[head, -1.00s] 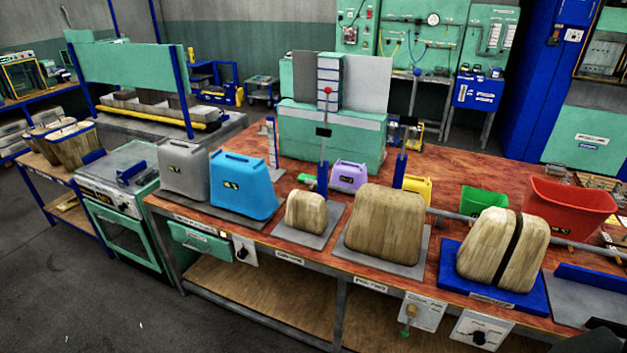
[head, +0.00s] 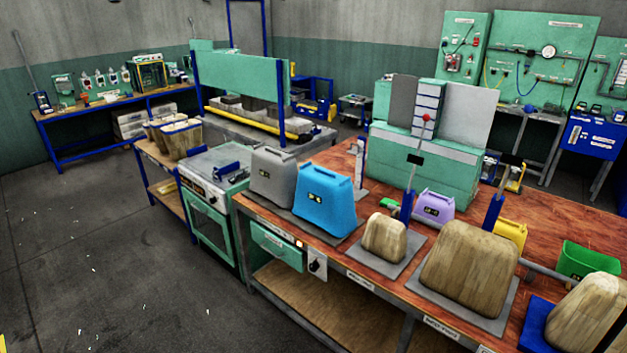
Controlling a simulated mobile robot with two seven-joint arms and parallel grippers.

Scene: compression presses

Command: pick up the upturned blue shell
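The upturned blue shell (head: 325,199) stands on the near left part of the red-brown workbench, open side down, with a small dark label on its front. It rests on a grey plate beside a similar grey shell (head: 272,176) on its left. Its far side is hidden. Neither of my grippers shows in the head view.
Wooden moulds (head: 469,268) stand on plates along the bench's front edge, right of the blue shell. A purple shell (head: 435,205) and upright posts stand behind them. A green oven (head: 210,227) adjoins the bench's left end. Open floor (head: 90,265) lies at left.

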